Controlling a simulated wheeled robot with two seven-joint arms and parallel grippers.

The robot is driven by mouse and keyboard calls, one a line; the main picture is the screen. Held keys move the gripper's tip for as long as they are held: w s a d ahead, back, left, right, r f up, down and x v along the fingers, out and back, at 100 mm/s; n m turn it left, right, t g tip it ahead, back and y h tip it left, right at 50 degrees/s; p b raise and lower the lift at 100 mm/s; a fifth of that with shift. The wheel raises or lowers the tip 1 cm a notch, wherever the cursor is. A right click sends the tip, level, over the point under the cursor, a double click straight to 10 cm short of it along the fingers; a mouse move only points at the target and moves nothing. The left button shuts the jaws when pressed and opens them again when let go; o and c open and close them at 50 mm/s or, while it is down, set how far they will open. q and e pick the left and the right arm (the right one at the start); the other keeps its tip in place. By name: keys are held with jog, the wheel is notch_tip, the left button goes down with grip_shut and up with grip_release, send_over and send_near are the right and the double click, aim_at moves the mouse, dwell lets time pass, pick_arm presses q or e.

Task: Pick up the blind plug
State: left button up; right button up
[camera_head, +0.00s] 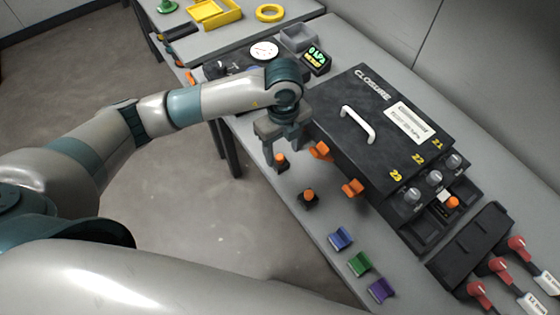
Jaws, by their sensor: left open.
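Two small orange-topped pieces with dark bases stand near the table's front edge and look like plugs; I cannot tell for certain which is the blind plug. One orange-topped piece (281,159) is at my left gripper (277,160), and the other (308,196) stands apart, nearer to me. My left gripper points down and is open, its fingers around or just above the first piece. I cannot tell whether they touch it. My right gripper is out of view.
The black closure box (365,110) with a white handle (358,124) and orange latches (352,188) stands right of the gripper. Blue (341,238), green (359,264) and purple (381,290) clips line the front edge. Red-ended connectors (500,267) lie at the lower right.

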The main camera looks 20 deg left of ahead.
aim_at(280, 157)
pick_arm(q)
jog(key=shift+a+f+p, duration=0.2)
jog(key=shift+f+p, duration=0.3)
jog(key=f, duration=0.1)
jog(key=f+p, duration=0.1)
jog(key=f, duration=0.1)
jog(key=shift+w+a, duration=0.1)
jog(key=shift+a, duration=0.15)
jog(key=shift+f, duration=0.6)
jog(key=c, duration=1.1)
